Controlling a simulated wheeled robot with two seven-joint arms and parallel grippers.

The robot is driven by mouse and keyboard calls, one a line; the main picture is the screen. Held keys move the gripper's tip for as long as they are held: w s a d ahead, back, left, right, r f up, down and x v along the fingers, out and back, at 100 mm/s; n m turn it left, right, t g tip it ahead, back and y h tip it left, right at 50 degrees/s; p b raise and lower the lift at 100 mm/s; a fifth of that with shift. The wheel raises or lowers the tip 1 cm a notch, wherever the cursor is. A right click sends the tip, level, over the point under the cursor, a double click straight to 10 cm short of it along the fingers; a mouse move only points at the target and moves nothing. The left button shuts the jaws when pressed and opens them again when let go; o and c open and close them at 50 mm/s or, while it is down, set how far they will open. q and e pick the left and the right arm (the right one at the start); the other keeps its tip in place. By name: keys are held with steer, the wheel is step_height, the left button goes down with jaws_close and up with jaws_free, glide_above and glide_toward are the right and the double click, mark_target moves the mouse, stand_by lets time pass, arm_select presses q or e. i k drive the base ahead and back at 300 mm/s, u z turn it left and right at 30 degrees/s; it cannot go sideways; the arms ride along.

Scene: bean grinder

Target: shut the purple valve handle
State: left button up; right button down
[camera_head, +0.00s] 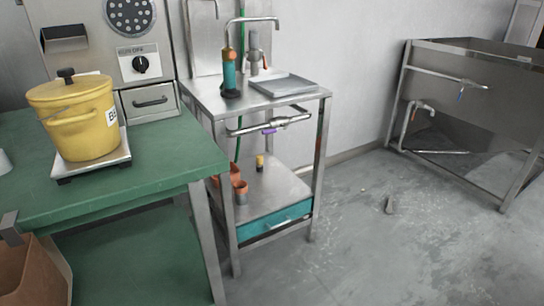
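The purple valve handle (269,131) is small and sits under a horizontal metal pipe (290,121) at the front of a steel stand, just below its top. It looks roughly in line with the pipe, but it is too small to tell its exact angle. Neither of my grippers shows in the head view, and nothing touches the handle.
The steel stand (240,102) carries a tap and a tray (283,85); orange cups (240,190) stand on its lower shelf. A green table (150,158) with a yellow pot (75,120) on a scale is at left. Open floor (350,235) lies right, before a steel sink (470,90).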

mark_target(271, 131)
steer(key=u, duration=0.6)
steer(key=i, duration=0.95)
steer(key=u, duration=0.4)
